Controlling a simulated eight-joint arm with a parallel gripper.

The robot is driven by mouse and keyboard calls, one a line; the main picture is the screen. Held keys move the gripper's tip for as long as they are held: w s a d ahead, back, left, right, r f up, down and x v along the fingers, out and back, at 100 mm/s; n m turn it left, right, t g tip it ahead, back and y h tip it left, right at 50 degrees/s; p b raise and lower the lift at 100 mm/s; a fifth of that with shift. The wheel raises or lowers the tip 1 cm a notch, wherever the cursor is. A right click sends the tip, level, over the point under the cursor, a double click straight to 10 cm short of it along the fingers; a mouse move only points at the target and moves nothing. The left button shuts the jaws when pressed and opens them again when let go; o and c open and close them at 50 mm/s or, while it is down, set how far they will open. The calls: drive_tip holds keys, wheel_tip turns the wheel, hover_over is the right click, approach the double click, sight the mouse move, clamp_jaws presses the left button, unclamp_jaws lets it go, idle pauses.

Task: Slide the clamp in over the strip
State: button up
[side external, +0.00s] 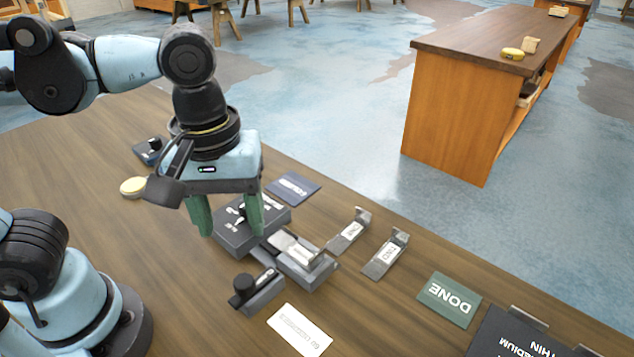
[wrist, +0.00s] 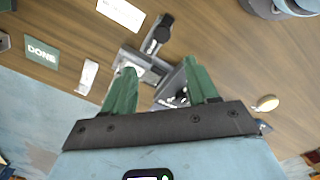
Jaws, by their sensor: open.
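My gripper (side external: 230,232) is open and empty, its green fingers pointing down over a dark grey box (side external: 243,237) with a small lever and white markings. In the wrist view the box (wrist: 170,92) shows between the fingers. Beside the box is a grey fixture (side external: 308,275) with a light strip-like piece (side external: 283,241) lying on it; the fingers partly hide it in the wrist view. A low grey block with a black knob (side external: 243,284), apparently the clamp, sits just in front of the fixture. It also shows in the wrist view (wrist: 155,42).
Two labelled metal brackets (side external: 350,235) (side external: 386,258) lie right of the fixture. A green DONE card (side external: 449,299), a white card (side external: 299,331), a dark blue card (side external: 292,188) and a yellow oval (side external: 133,187) lie around. A dark labelled panel (side external: 510,338) is at lower right. The left tabletop is fairly clear.

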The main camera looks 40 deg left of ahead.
sight(243, 280)
drive_tip(key=shift+s+d+f, duration=0.1)
drive_tip(key=shift+s+f, duration=0.05)
drive_tip(key=shift+f, duration=2.8)
drive_tip(key=shift+s+d+f, duration=0.1)
drive_tip(key=shift+f, duration=2.85)
clamp_jaws()
